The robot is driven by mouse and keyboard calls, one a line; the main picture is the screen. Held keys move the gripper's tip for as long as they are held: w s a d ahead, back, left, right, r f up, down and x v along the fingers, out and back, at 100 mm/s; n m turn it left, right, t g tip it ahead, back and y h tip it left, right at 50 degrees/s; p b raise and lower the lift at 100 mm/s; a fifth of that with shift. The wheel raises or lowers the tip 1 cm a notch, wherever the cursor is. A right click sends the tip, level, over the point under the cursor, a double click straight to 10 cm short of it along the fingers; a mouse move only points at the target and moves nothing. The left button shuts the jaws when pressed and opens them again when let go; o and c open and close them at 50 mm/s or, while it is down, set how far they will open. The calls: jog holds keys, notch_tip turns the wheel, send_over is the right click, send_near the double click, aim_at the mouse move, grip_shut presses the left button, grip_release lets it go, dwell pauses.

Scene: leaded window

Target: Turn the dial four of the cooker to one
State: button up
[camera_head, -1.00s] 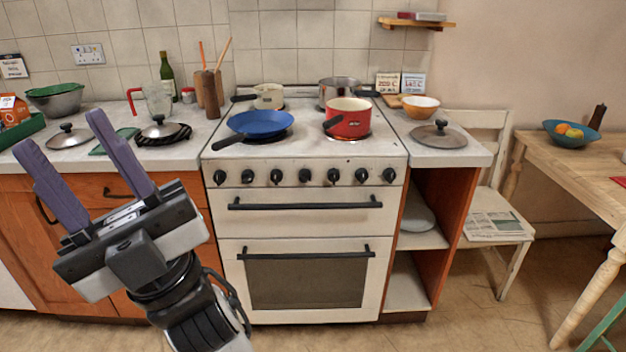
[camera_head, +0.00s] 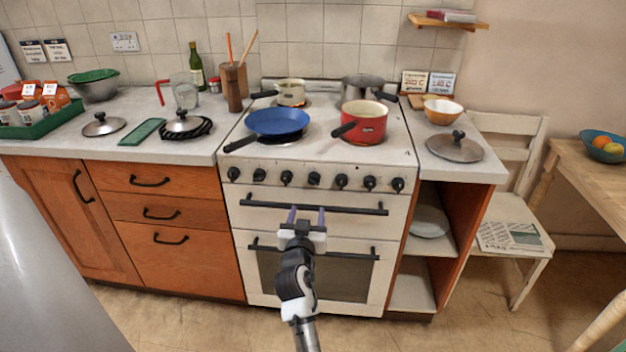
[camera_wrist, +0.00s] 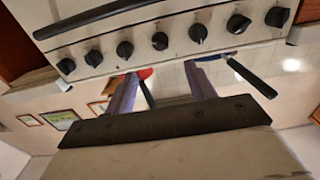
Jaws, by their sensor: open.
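The white cooker (camera_head: 330,270) stands in the middle of the head view, with a row of several black dials on its front panel. Dial four (camera_head: 314,179) is the middle one of the row; it also shows in the wrist view (camera_wrist: 160,41), which sees the cooker upside down. Its setting is too small to read. My gripper (camera_head: 306,216) is open and empty in front of the cooker, overlapping the upper door handle in the picture, below dial four. In the wrist view the two purple fingers (camera_wrist: 160,76) point toward the dial row, apart from the dials.
A black upper door handle (camera_head: 350,209) runs below the dials. A blue pan (camera_head: 277,122) and a red pot (camera_head: 364,122) stand on the hob, their handles reaching toward the front left. A cream pot (camera_head: 291,92) and a steel pot (camera_head: 362,88) stand behind.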

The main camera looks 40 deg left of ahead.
aim_at(313, 184)
jog(key=p+x, duration=0.2)
jog(key=x, duration=1.1)
jog(key=shift+w, duration=0.25)
jog(key=c, duration=1)
